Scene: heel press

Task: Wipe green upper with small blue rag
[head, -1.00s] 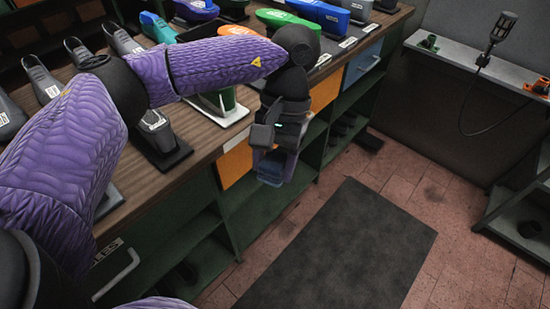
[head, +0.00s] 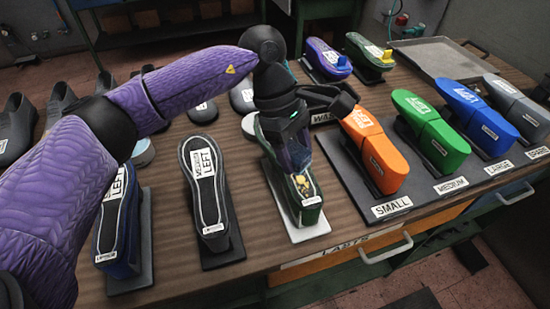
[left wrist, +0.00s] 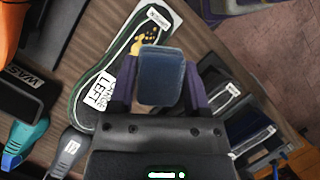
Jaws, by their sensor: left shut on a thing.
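The green upper (head: 314,215) stands sole-up on a white plate (head: 308,234) at the middle of the bench. Yellow spots show on its near end, and in the left wrist view it (left wrist: 85,82) bears a LEFT label and a yellow smear (left wrist: 138,47). My left gripper (head: 297,168) is directly over the upper and hides part of it. It is shut on the small blue rag (left wrist: 162,76), which shows as a blue pad between its fingers. Whether the rag touches the upper I cannot tell. My right gripper is not in view.
A black upper (head: 205,180) and a blue upper (head: 113,240) stand to the left. A dark rack to the right holds orange (head: 375,150), green (head: 432,133), blue (head: 480,115) and grey (head: 518,107) lasts. A metal tray (head: 448,62) lies at the back right.

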